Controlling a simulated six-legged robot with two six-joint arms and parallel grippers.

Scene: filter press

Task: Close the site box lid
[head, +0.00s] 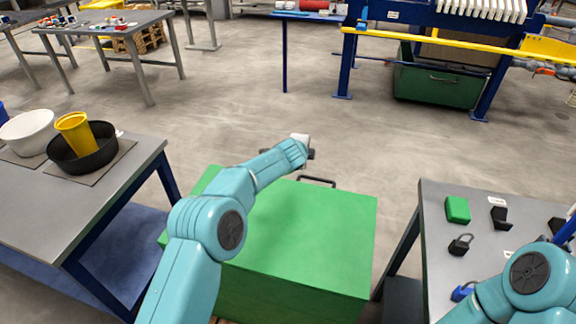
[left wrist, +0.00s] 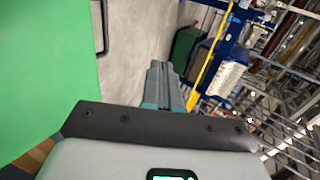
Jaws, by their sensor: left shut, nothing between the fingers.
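The green site box (head: 290,306) stands in the middle of the head view. Its lid (head: 315,225) lies flat over the top, and I see no gap along the near edge. A dark handle (head: 316,181) shows at the lid's far edge. The lid (left wrist: 45,65) and part of the handle (left wrist: 104,25) also show in the left wrist view. My left gripper (head: 306,153) is beyond the far edge, left of the handle and apart from it. Its fingers (left wrist: 160,82) are shut and empty. My left arm hides the lid's left part. My right gripper is out of view.
A grey table (head: 30,205) at left holds a black bowl (head: 85,160) with a yellow cup (head: 74,130). A table (head: 432,250) at right holds a green block (head: 457,209) and small black parts. The floor (head: 380,145) beyond the box is clear up to the blue press frame (head: 349,50).

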